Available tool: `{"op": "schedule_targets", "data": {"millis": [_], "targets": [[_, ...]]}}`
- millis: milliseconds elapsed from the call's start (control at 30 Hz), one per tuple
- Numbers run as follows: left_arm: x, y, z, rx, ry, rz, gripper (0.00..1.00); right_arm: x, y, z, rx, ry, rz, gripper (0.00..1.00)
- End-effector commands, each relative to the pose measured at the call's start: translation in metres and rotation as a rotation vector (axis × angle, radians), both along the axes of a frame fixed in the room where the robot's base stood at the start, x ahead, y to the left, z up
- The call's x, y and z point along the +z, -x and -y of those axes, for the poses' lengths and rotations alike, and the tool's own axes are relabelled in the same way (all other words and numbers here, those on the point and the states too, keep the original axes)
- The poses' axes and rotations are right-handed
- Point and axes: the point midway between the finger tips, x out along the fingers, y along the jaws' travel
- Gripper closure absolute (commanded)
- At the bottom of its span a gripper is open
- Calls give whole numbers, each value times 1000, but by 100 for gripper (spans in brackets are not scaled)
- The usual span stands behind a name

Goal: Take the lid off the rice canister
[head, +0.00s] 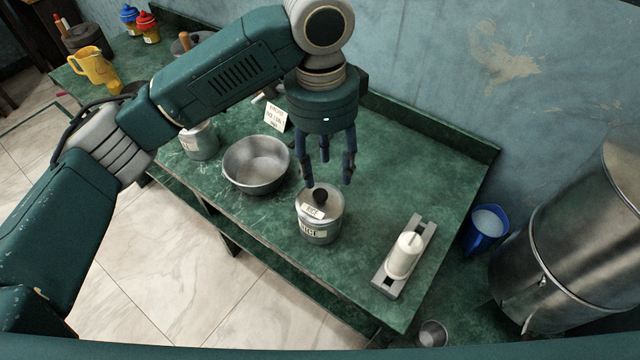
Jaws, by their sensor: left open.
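The rice canister (320,232) is a small metal can with a "RICE" label, standing upright on the green table. Its metal lid (333,201) sits on top, with a black knob (320,195) and a small label on it. My left gripper (328,176) points down with its fingers spread, just above and behind the lid in the picture. It is open and holds nothing; I cannot tell whether a fingertip touches the lid. My right gripper is not in view.
A metal bowl (257,166) stands left of the canister, with another labelled canister (200,143) beyond it. A blue jug (485,229) and a large metal drum (575,250) are farther right.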

Motion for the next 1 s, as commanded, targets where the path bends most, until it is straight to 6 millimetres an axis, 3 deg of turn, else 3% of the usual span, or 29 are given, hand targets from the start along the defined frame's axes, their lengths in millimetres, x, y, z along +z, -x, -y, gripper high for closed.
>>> {"op": "schedule_targets", "data": {"millis": [67, 167, 500, 667, 1000], "targets": [[12, -4, -7, -7, -35, 6, 54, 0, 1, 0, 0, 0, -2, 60], [12, -4, -12, -11, -54, 2, 54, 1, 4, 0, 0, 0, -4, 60], [-33, -4, -12, -12, -55, 2, 54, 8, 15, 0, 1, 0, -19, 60], [-44, -4, -14, -11, -55, 2, 54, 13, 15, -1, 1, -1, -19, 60], [-87, -6, -16, -13, -54, 4, 54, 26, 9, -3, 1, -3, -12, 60]]}}
